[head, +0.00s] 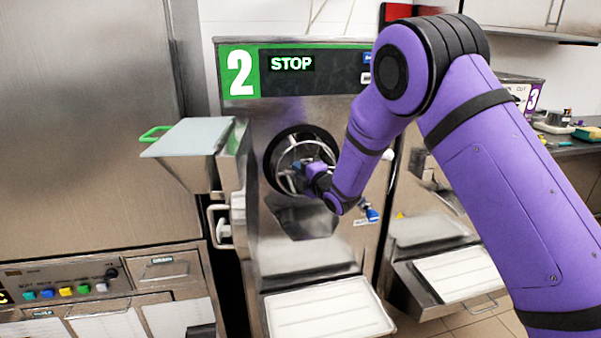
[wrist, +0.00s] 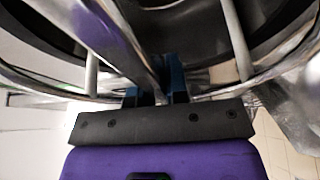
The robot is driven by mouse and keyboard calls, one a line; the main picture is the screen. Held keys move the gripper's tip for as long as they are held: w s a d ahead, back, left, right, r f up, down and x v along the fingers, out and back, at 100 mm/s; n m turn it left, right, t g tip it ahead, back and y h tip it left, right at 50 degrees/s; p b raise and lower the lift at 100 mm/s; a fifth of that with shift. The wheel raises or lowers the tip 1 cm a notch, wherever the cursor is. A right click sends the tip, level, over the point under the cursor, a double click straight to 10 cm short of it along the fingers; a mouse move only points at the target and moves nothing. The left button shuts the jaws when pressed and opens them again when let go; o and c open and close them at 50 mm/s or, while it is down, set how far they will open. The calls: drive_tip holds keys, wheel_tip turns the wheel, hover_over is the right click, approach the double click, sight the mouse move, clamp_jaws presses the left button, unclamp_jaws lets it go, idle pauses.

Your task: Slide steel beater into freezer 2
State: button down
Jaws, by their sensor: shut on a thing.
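Freezer 2 (head: 325,130) stands ahead, with a green "2" label and a display reading STOP. Its round dark opening (head: 272,160) faces me. The steel beater (head: 300,153), a shiny metal frame with a ring and bars, is at the opening; how deep it sits inside I cannot tell. My gripper (head: 312,173) is in front of the opening, mostly covered by my purple wrist. In the wrist view my gripper (wrist: 157,88) is shut on a bar of the beater (wrist: 135,45), between two dark blue fingers. The beater's curved rim spans the picture there.
A hopper with a grey lid (head: 190,137) and green handle juts out at the left of the opening. A white tray (head: 328,308) sits below. A blue-handled tap (head: 372,214) is right of the opening. Another machine stands close at the right.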

drive_tip(key=shift+w+a, duration=0.3)
drive_tip(key=shift+w, duration=0.75)
drive_tip(key=shift+w+a, duration=0.3)
drive_tip(key=shift+w, duration=0.7)
drive_tip(key=shift+w+a, duration=0.3)
drive_tip(key=shift+w, duration=0.75)
drive_tip(key=shift+f, duration=0.4)
drive_tip(key=c, duration=1.1)
unclamp_jaws()
drive_tip(key=shift+o, duration=0.2)
drive_tip(key=shift+d+f, duration=0.1)
drive_tip(key=v, duration=1)
drive_tip(key=shift+s+d, duration=0.2)
drive_tip(key=shift+s, duration=0.1)
drive_tip(key=shift+r, duration=0.25)
